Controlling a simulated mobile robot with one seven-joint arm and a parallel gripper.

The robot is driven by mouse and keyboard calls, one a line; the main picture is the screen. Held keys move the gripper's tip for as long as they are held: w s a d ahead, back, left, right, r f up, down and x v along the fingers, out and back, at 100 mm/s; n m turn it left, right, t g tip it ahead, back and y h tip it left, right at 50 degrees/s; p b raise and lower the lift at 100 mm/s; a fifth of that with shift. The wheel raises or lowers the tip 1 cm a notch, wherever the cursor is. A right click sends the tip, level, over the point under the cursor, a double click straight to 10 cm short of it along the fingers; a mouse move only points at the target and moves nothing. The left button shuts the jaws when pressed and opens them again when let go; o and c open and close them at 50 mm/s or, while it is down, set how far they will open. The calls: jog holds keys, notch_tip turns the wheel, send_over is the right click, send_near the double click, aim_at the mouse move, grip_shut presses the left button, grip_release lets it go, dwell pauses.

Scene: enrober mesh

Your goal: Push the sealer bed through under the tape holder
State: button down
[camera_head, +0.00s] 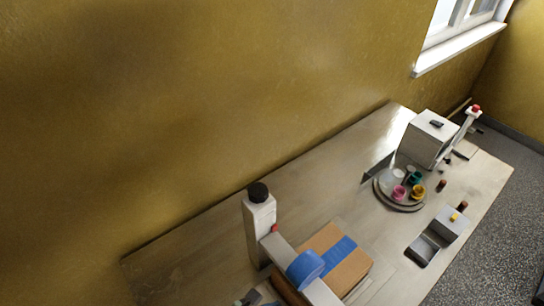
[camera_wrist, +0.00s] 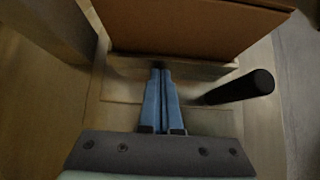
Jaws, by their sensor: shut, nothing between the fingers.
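The tape holder is a pale post (camera_head: 259,230) with a black knob on top and an arm carrying a blue tape roll (camera_head: 305,269). A cardboard box (camera_head: 350,268) with a blue strip across its top sits beside and partly behind this arm. In the wrist view the box (camera_wrist: 190,25) rests on the pale sealer bed (camera_wrist: 205,70), whose near edge shows. A black handle (camera_wrist: 240,87) sticks out at the right. My gripper (camera_wrist: 160,71) is shut and empty, its blue fingertips at the bed's near edge. I cannot tell whether they touch it.
The wooden table (camera_head: 190,260) stands against a yellow wall. The table left of the post is mostly clear.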

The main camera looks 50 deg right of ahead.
aim_at(285, 297)
jog(key=d, duration=0.2)
jog(key=s+d, duration=0.1)
jog(key=d, duration=0.1)
jog(key=shift+s+d+r+p, duration=0.1)
jog(key=shift+s+d+p, duration=0.05)
jog(key=shift+d+p, duration=0.25)
